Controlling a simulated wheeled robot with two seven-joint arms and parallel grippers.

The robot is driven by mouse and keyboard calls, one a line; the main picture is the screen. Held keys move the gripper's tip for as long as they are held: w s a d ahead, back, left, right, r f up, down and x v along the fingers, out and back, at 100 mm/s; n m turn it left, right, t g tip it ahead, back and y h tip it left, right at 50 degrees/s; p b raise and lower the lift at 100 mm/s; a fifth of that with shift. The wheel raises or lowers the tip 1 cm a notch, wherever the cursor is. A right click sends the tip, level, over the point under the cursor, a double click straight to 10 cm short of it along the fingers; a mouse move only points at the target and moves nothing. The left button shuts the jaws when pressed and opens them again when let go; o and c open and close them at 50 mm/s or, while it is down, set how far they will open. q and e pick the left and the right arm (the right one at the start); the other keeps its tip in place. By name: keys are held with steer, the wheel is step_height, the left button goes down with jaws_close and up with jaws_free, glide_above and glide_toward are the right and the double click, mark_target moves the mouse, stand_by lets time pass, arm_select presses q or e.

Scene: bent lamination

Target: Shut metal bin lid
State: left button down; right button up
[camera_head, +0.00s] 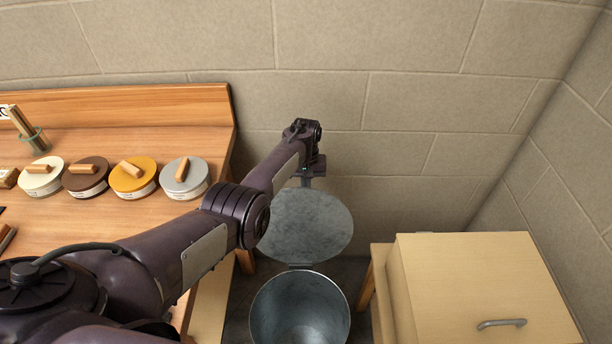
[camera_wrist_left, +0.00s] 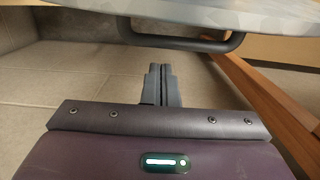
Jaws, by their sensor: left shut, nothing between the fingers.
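The metal bin (camera_head: 301,312) stands on the floor in the head view, its round mouth open. Its grey lid (camera_head: 306,226) is raised behind the mouth, joined at a hinge (camera_head: 301,266). My left gripper (camera_head: 306,180) is at the lid's far upper edge, its tips partly hidden by the lid. In the left wrist view, my left gripper (camera_wrist_left: 159,72) is shut and empty, with the lid (camera_wrist_left: 240,14) and its dark handle (camera_wrist_left: 185,42) above it. I cannot tell whether the fingers touch the lid. My right gripper is not in view.
A wooden bench (camera_head: 105,225) with several round tins stands left of the bin. A pale wooden cabinet (camera_head: 470,270) with a metal handle stands at the right. A block wall (camera_head: 330,50) is close behind the lid.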

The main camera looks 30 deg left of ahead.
arm_select(q)
steer(key=shift+s+d+r+p, duration=0.3)
steer(key=shift+s+d+p, duration=0.05)
steer(key=shift+s+p, duration=0.35)
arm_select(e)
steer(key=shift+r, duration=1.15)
